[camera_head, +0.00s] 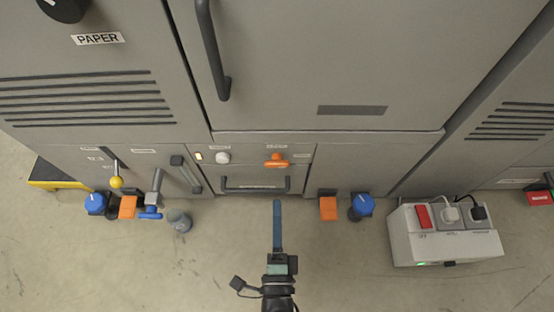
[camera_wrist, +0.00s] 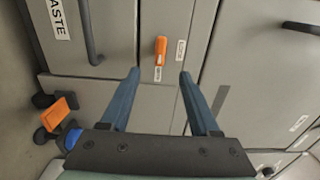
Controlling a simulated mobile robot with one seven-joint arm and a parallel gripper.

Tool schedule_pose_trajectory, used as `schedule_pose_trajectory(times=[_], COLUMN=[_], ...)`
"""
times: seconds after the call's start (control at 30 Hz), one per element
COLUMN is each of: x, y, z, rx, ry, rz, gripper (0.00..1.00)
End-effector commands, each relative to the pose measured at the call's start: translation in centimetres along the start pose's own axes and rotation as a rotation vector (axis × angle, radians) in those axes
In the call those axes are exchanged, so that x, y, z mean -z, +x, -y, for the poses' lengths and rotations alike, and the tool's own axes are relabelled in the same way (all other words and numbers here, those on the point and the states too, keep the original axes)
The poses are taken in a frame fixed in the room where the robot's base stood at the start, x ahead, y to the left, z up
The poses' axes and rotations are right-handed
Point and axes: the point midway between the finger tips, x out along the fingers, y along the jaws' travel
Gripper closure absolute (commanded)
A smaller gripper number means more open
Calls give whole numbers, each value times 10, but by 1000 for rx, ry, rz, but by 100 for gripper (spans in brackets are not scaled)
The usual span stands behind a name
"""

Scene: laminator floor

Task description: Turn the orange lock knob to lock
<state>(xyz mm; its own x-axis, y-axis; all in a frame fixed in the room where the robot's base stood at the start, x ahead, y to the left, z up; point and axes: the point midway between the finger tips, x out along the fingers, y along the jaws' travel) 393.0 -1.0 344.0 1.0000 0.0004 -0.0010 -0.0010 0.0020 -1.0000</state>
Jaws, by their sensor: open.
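The orange lock knob (camera_head: 275,160) sits on the grey lower front panel of the machine, with small white labels above it and to its right. In the wrist view the knob (camera_wrist: 160,48) shows as an upright orange handle between small labels, beyond the fingertips and roughly centred between them. My gripper (camera_head: 277,203) is below the knob in the head view, apart from it; its blue fingers show as one narrow strip there. In the wrist view my gripper (camera_wrist: 158,74) has its two blue fingers spread wide with nothing between them.
A dark drawer handle (camera_head: 255,188) lies just below the knob. A white knob (camera_head: 222,158) is to its left. Orange pedals, blue caps and a grey cup (camera_head: 179,220) stand low along the machine. A grey power box (camera_head: 445,233) sits on the floor at right.

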Motion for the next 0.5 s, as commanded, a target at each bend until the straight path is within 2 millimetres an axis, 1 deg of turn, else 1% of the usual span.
schedule_pose_trajectory(times=[0.03, 0.3, 0.4, 0.5], x=[0, 1, 0, 0], y=[9, 66, 85, 100], z=[-1, -3, -2, -2], rx=[5, 7, 6, 5], ry=[0, 0, -1, -2], rz=[-1, -2, -1, -1], gripper=[38, 38, 38, 38])
